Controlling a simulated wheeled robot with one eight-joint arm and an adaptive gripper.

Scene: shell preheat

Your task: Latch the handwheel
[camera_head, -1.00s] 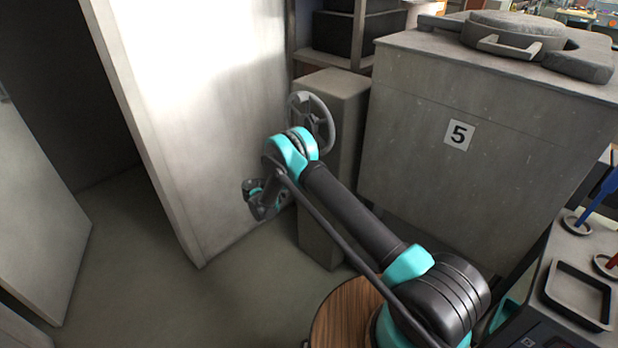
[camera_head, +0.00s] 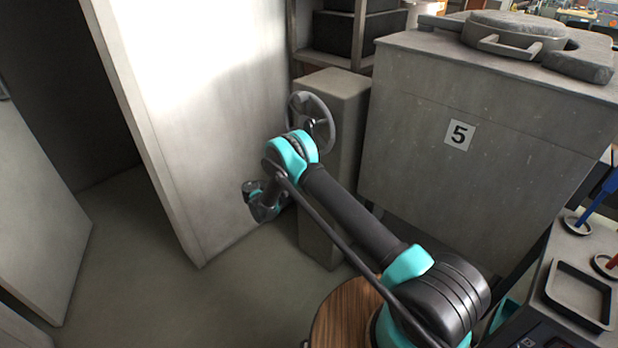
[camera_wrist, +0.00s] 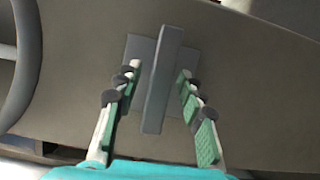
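The grey handwheel (camera_head: 330,112) stands on the side of a grey pedestal (camera_head: 345,84) in the head view. In the wrist view part of the handwheel's rim (camera_wrist: 30,60) shows at the left edge. A dark grey bar handle (camera_wrist: 168,48) on a small square plate (camera_wrist: 137,48) sits on a brownish-grey face in the wrist view. My gripper (camera_wrist: 158,74) is open, with its green-padded fingers on either side of the bar and gaps visible on both sides. In the head view my arm's wrist is low beside the pedestal, and the fingertips cannot be made out.
A large white panel (camera_head: 205,110) stands close left of my wrist. A big grey cabinet marked 5 (camera_head: 410,130) is right of the pedestal. A round wooden top (camera_head: 335,315) lies below my arm. Open floor (camera_head: 140,270) shows at lower left.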

